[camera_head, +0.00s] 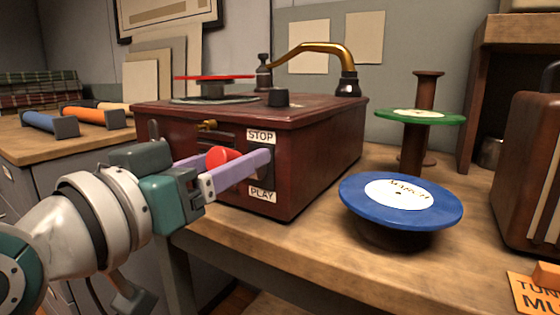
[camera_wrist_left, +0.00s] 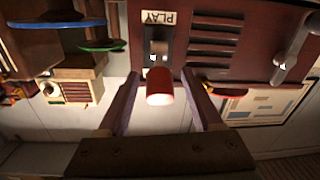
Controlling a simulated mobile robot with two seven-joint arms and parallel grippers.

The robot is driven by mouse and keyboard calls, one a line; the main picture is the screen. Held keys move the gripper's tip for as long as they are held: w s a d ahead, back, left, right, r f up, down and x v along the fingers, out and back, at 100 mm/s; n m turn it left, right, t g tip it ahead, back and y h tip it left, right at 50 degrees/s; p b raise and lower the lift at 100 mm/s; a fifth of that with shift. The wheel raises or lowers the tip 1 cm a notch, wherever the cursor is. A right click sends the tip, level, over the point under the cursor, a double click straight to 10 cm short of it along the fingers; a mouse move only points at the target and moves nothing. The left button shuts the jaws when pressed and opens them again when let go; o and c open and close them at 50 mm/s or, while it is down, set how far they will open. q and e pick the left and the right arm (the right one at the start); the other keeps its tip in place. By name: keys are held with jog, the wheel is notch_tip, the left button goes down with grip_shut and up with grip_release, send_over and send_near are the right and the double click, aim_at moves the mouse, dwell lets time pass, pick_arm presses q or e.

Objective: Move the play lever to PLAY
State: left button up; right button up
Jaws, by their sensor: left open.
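The dark red record player box (camera_head: 330,150) stands on the wooden counter. Its front carries a STOP label (camera_head: 261,136) above and a PLAY label (camera_head: 262,194) below. The play lever's red knob (camera_head: 222,156) sticks out from the front, at a height between the labels. My left gripper (camera_head: 238,158) is open, its two purple fingers on either side of the knob. In the left wrist view the red knob (camera_wrist_left: 160,88) lies between the fingertips (camera_wrist_left: 160,76), with visible gaps at both sides, below the PLAY label (camera_wrist_left: 158,17). My right gripper is not in view.
A blue record (camera_head: 400,202) on a low stand and a green record (camera_head: 420,116) on a spool stand right of the box. A brass tone arm (camera_head: 315,47) and a red disc (camera_head: 213,77) are on top. A radio (camera_head: 530,170) is at far right.

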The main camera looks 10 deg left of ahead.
pick_arm(q)
jog(key=shift+c, duration=0.3)
grip_shut()
dwell(0.3)
dwell(0.8)
